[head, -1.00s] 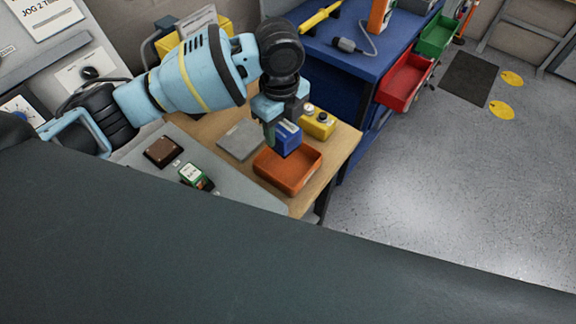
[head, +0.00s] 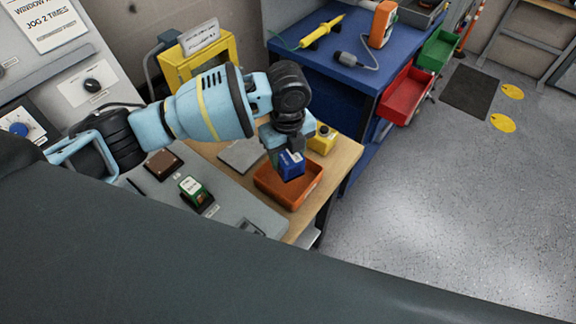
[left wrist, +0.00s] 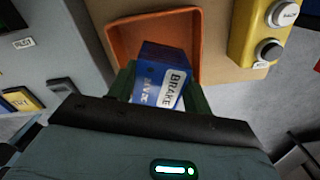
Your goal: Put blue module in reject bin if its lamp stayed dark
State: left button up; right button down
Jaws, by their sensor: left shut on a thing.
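The blue module (head: 291,164) is held in my left gripper (head: 287,158), whose fingers are shut on its sides. In the left wrist view the blue module (left wrist: 160,86) shows a white label reading "BRAKE". The module is over the orange bin (head: 268,186), near its far side in the head view; I cannot tell whether it touches the bin. The orange bin (left wrist: 124,42) also shows behind the module in the left wrist view. No lamp on the module can be made out. My right gripper is not in view.
A yellow button box (head: 322,140) stands just beyond the bin, its buttons clear in the left wrist view (left wrist: 250,38). A green-labelled module (head: 192,187) and a brown block (head: 163,164) sit on the grey panel. A blue bench (head: 345,62) stands behind.

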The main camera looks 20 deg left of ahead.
aim_at(288, 154)
pick_arm(q)
jog(key=shift+f, duration=2.4)
jog(key=shift+f, duration=0.15)
jog(key=o, duration=1.1)
notch_tip(288, 154, up, 12)
jog(key=shift+r, duration=0.15)
